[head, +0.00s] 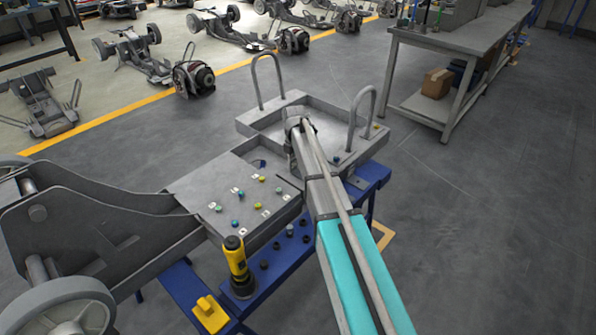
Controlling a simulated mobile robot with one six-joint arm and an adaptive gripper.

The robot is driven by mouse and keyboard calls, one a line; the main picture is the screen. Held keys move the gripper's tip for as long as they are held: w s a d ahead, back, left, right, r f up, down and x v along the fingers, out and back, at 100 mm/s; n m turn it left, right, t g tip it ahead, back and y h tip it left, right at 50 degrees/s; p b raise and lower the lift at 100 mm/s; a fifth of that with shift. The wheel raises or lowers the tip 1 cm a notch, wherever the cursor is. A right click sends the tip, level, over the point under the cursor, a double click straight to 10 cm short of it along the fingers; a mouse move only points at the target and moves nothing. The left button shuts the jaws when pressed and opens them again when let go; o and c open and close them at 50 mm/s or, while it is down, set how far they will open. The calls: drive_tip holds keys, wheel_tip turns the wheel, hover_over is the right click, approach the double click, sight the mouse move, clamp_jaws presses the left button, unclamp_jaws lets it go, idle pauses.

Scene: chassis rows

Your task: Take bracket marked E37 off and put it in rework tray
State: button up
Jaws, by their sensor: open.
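A grey metal plate (192,190) on the chassis in front of me bears several small coloured pieces and small white labels. The labels are too small to read, so I cannot tell which piece is marked E37. A grey tray (253,121) with two tall loop handles stands just behind and right of the plate. My gripper (298,150) is at the end of my teal arm, over the near left part of the tray. Its fingers are mostly hidden by the arm, and I see nothing held in it.
A yellow and black tool (236,262) stands upright at the front of the blue stand (275,275). A yellow block (210,313) sits nearer. A chassis wheel (68,308) is at lower left. A workbench (455,42) stands at upper right. The floor on the right is clear.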

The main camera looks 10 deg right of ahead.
clamp_jaws()
drive_tip(key=shift+r, duration=0.15)
idle(0.4)
wheel_tip(320, 180, up, 3)
drive_tip(key=p, duration=0.3)
drive_tip(key=shift+f, duration=0.2)
drive_tip(key=s+d+r+p, duration=0.3)
drive_tip(key=s+r+p, duration=0.7)
drive_tip(key=s, duration=0.3)
drive_tip(key=shift+s+d, duration=0.3)
drive_tip(key=shift+d, duration=0.05)
